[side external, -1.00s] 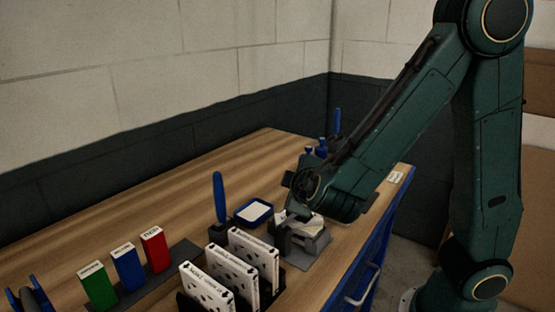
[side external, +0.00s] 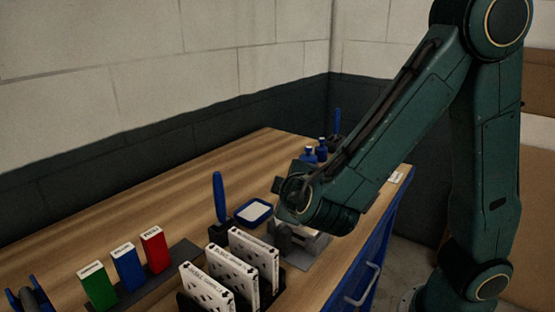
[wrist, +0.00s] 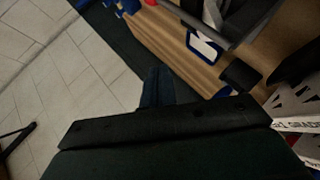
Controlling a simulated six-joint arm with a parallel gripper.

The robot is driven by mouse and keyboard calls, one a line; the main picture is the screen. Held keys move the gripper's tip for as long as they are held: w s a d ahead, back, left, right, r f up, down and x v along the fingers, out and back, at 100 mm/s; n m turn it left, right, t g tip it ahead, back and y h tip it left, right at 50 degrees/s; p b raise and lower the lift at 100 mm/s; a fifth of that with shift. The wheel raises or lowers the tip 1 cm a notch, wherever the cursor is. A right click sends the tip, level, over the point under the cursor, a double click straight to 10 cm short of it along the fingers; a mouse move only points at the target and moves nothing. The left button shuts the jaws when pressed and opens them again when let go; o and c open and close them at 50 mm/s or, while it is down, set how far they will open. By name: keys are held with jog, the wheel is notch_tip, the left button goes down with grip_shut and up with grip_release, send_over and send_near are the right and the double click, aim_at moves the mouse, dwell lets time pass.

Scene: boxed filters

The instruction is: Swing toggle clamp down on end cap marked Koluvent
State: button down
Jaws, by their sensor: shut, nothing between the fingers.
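An upright blue handle (side external: 219,195), which looks like a toggle clamp lever, stands on a dark base left of my gripper. A similar upright blue handle (side external: 337,120) is farther back, behind my arm. My gripper (side external: 281,214) is low over a grey fixture (side external: 318,243) near the bench's front edge. In the wrist view its dark fingers (wrist: 158,86) are together with nothing held. My wrist hides much of the fixture and whatever is in it. I cannot read Koluvent on anything, so the marked end cap is not identified.
A blue-rimmed white tray (side external: 254,212) lies near the left handle. White filters (side external: 240,262) stand in a rack at the front. Green (side external: 97,286), blue (side external: 127,267) and red (side external: 155,249) labelled boxes stand at left. Blue bottles (side external: 321,151) stand behind my arm. The back left bench is clear.

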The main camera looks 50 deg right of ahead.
jog(key=shift+a+r, duration=0.2)
jog(key=shift+a, duration=2.3)
jog(key=shift+a+r, duration=0.2)
jog(key=shift+a, duration=2.3)
jog(key=shift+d, duration=0.15)
jog(key=s+d+r+m+g+y, duration=0.2)
jog(key=s+d+m+g+y, duration=0.25)
jog(key=d, duration=0.45)
jog(key=s+r+t+y, duration=0.1)
jog(key=s+r+y, duration=0.1)
jog(key=s, duration=0.4)
jog(key=s+d+r+t+y, duration=0.1)
jog(key=s+y, duration=0.2)
jog(key=s, duration=0.3)
jog(key=shift+s+r+n, duration=0.35)
jog(key=shift+w, duration=0.1)
